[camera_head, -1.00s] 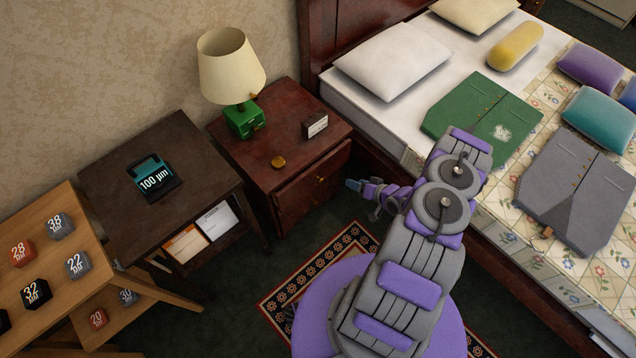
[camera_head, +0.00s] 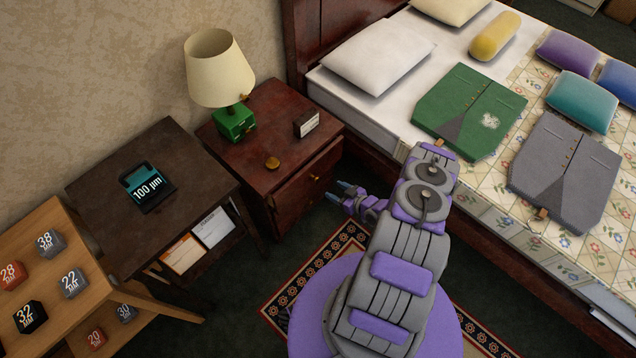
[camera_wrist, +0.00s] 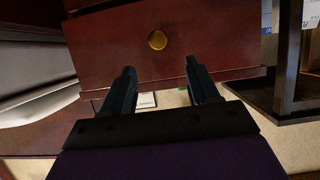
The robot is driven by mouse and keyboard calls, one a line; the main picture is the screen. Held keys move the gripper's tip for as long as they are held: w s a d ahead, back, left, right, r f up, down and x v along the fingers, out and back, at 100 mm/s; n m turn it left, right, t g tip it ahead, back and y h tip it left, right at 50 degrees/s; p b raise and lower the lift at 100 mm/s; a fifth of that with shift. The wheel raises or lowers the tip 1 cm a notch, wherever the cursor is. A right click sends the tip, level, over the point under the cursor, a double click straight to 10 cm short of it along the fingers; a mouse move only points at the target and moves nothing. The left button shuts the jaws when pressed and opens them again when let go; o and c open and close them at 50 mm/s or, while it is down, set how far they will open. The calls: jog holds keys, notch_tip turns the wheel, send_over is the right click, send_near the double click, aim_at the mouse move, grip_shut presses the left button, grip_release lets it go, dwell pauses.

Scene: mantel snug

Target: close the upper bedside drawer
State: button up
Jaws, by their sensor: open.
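The dark red wooden bedside cabinet (camera_head: 255,165) stands between the bed and a side table. Its upper drawer front (camera_head: 296,196) carries a small brass knob (camera_head: 314,177). The front looks close to flush with the cabinet; a small gap cannot be ruled out. In the wrist view, which appears upside down, the drawer front (camera_wrist: 205,35) and its knob (camera_wrist: 158,40) fill the top middle. My gripper (camera_head: 338,190) is open and empty, a little in front of the drawer and apart from the knob. Its two dark fingers also show in the wrist view (camera_wrist: 160,80).
The bed (camera_head: 395,110) is close on the right. The side table (camera_head: 110,190) is on the left. A patterned rug (camera_head: 330,252) lies in front.

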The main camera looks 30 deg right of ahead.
aim_at(318, 180)
jog(key=b+x, duration=0.1)
jog(key=x, duration=0.8)
jog(key=shift+d+f+b, duration=0.1)
jog(key=shift+f+b, duration=0.05)
jog(key=shift+b, duration=0.25)
jog(key=shift+x, duration=0.75)
jog(key=shift+d, duration=0.15)
jog(key=shift+c, duration=0.8)
grip_shut()
